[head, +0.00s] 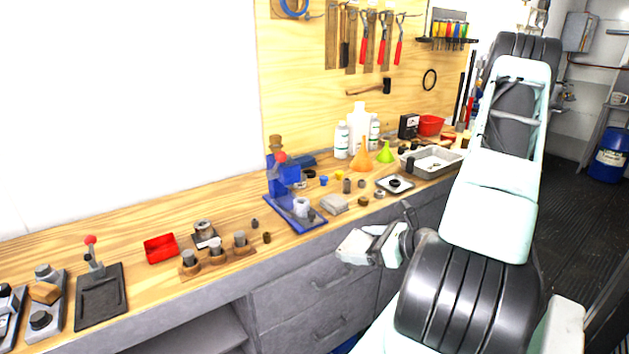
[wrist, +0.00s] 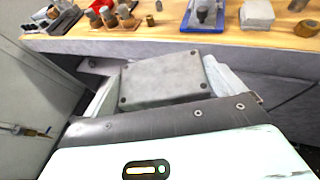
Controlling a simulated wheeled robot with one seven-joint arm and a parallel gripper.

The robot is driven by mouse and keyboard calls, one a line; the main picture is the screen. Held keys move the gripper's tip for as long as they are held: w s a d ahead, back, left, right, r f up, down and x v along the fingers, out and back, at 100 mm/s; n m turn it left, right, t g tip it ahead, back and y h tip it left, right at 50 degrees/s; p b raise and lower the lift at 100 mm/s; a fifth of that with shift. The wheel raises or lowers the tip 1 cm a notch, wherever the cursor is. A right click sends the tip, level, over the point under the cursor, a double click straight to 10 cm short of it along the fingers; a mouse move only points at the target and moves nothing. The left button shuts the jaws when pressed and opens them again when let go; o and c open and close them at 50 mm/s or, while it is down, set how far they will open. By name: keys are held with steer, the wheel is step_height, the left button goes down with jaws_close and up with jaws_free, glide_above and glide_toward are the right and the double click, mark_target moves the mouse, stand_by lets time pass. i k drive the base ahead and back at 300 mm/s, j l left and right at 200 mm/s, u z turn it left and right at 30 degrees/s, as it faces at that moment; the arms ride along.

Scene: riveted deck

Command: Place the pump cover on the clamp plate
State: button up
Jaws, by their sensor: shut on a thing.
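My gripper (head: 366,247) is held out in front of the bench drawers, below the bench top and right of the blue press, shut. In the wrist view a grey rectangular block with dark dots at its corners (wrist: 160,82) sits between the pale fingers; I take it to be the pump cover, though what the jaws touch is partly hidden. The clamp plate appears to be the dark plate with a shallow recess (head: 100,302) at the bench's left end, with a red-knobbed lever at its back. The gripper is far to its right.
A red tray (head: 161,248) and a wooden holder with several metal parts (head: 217,258) stand right of the dark plate. A blue press (head: 287,185) stands mid-bench. The drawer fronts (head: 305,295) are close to the gripper.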

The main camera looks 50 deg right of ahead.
mark_target(100, 301)
steer(key=i+j, duration=0.1)
steer(key=i, duration=0.45)
steer(key=i+j, duration=0.15)
steer(key=i, duration=0.35)
